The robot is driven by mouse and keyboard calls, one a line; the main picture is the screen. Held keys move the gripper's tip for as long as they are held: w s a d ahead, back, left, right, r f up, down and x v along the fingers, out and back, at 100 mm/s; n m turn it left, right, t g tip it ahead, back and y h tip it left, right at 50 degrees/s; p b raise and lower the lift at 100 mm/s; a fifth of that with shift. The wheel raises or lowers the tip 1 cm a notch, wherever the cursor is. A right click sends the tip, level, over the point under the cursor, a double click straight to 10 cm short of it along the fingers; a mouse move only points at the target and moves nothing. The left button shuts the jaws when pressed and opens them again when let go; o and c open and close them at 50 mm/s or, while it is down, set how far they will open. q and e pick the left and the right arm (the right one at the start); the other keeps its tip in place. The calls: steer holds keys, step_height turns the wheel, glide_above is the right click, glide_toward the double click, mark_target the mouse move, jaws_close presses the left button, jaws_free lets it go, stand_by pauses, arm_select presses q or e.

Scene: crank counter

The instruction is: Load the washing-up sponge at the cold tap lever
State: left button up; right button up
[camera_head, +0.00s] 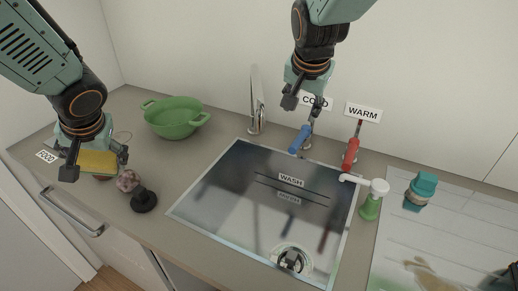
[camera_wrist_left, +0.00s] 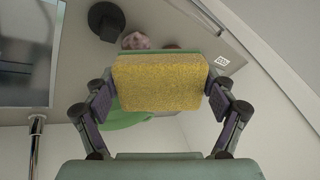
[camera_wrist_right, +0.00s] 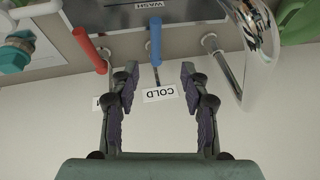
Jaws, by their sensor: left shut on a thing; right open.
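My left gripper (camera_head: 97,157) is shut on the yellow and green sponge (camera_head: 98,163) and holds it above the counter's left end. In the left wrist view the sponge (camera_wrist_left: 160,82) sits between both fingers, its yellow face showing. My right gripper (camera_head: 300,103) is open and empty, just above the blue cold tap lever (camera_head: 300,138) by the COLD sign. In the right wrist view the blue lever (camera_wrist_right: 155,40) lies ahead, between the open fingertips (camera_wrist_right: 159,75) and apart from them. The red warm lever (camera_head: 351,153) stands to its right, under the WARM sign.
The sink (camera_head: 260,205) fills the middle, with a drain at its front. A chrome spout (camera_head: 257,105) and a green pot (camera_head: 174,118) stand behind and left. A soap pump (camera_head: 371,203) and a teal-topped item (camera_head: 421,190) are right. A dark knob-like object (camera_head: 143,200) sits at the left front.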

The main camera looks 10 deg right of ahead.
arm_select(q)
steer(key=shift+s+a+f+b, duration=0.1)
steer(key=shift+f+b, duration=0.3)
steer(key=shift+f, duration=0.25)
arm_select(e)
steer(key=f, duration=0.1)
arm_select(q)
step_height(320, 180, down, 4)
steer(key=b, duration=0.3)
steer(key=shift+r+b, duration=0.15)
steer(key=shift+b, duration=0.15)
arm_select(e)
glide_toward(294, 147)
steer(key=x, duration=0.7)
steer(key=shift+w+f+b, duration=0.1)
steer(key=shift+f+b, duration=0.2)
steer(key=shift+b, duration=0.1)
steer(key=shift+w+f, duration=0.2)
steer(key=shift+f, duration=0.4)
steer(key=shift+w+f, duration=0.1)
steer(key=shift+f, duration=0.1)
steer(key=shift+w+d+f, duration=0.1)
steer(key=shift+w+f, duration=0.2)
steer(key=shift+s+r, duration=0.2)
steer(key=c, duration=0.3)
arm_select(q)
steer(key=shift+f, duration=0.5)
arm_select(e)
steer(key=shift+f, duration=0.1)
jaws_close()
